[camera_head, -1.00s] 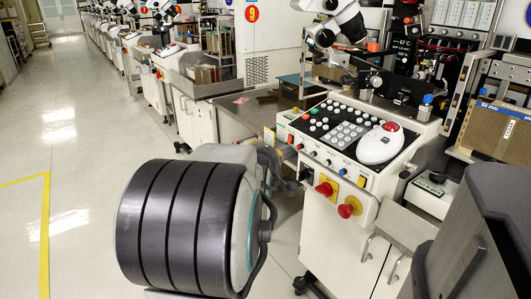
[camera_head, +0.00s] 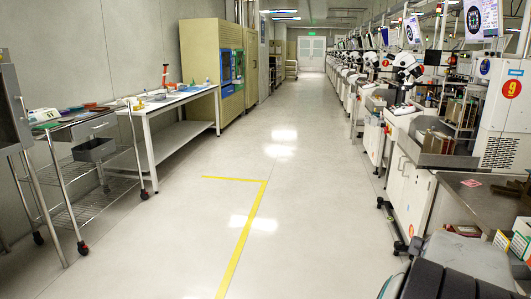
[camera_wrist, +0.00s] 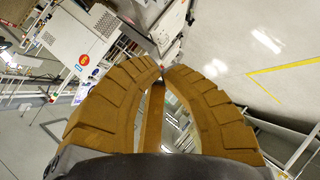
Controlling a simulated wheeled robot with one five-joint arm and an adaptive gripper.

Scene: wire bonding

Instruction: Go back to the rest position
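My gripper (camera_wrist: 162,70) shows in the wrist view as two ribbed brown fingers that curve together. Their tips meet or nearly meet, and nothing is held between them. The wrist view is tilted and looks past the fingers at the white cabinet and the floor. In the head view the gripper is not seen; only a dark part of my arm shows at the lower right edge.
A row of white machines (camera_head: 408,190) lines the right, with a grey worktop (camera_head: 480,200) close by. A wire cart (camera_head: 92,180) and a white workbench (camera_head: 180,105) stand left. The aisle floor (camera_head: 310,200) between is clear, with a yellow line (camera_head: 240,245).

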